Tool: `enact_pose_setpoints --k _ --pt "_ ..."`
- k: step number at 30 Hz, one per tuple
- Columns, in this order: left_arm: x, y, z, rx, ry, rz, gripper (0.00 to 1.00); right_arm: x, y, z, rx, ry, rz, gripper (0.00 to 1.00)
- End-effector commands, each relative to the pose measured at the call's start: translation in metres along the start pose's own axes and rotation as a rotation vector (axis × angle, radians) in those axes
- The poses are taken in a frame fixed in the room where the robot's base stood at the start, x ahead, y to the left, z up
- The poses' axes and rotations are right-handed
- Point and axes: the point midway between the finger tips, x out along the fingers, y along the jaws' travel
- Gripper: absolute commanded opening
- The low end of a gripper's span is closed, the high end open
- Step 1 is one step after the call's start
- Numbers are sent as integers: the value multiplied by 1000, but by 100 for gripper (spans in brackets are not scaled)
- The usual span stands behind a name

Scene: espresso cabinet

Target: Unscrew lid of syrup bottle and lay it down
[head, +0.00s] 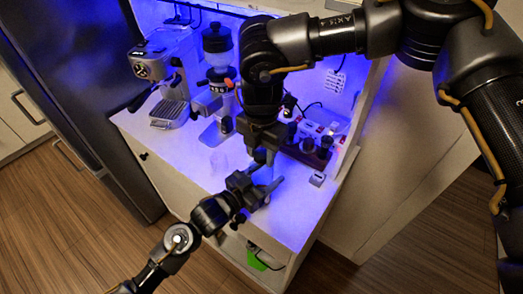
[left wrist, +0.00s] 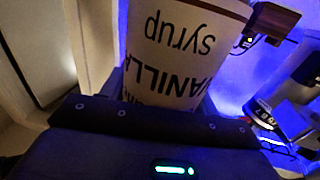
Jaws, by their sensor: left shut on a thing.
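The syrup bottle (left wrist: 180,50) fills the upper middle of the left wrist view. It is pale, with dark lettering reading VANILLA syrup upside down. My left gripper (head: 268,186) is shut on it, low over the front of the cabinet top. In the head view the bottle is mostly hidden by the two grippers. My right gripper (head: 264,156) comes from above and points down, just over the left gripper, where the bottle's top would be. The lid cannot be made out, and I cannot tell whether the right fingers are closed on it.
An espresso machine (head: 160,70) and a grinder (head: 217,50) stand at the back left of the white cabinet top (head: 190,150). A holder with dark jars (head: 310,148) and a small grey box (head: 317,179) are on the right. The left front of the top looks mostly free.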

Motion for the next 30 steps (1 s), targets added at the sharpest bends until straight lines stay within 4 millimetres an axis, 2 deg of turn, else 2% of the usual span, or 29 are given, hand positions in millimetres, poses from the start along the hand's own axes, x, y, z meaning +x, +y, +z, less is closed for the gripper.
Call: enact_pose_setpoints --k 1,6,7,18,19,21,23,30 --pt "0 0 0 0 0 0 0 0 0 0 0 0 0 31" --pt "0 0 0 0 0 0 0 0 0 0 0 0 0 9" --pt "0 0 0 0 0 0 0 0 0 0 0 0 0 7" --pt "0 0 0 0 0 -1 0 0 0 0 -59 1 -1 7" --pt "0 0 0 0 0 -1 0 0 0 0 -58 1 -1 38" --pt "0 0 0 0 0 -1 0 0 0 0 -58 0 -1 47" --pt "0 0 0 0 -1 -1 0 0 0 0 -58 0 0 55" --pt "0 0 0 0 0 -1 0 0 0 0 -57 0 0 56"
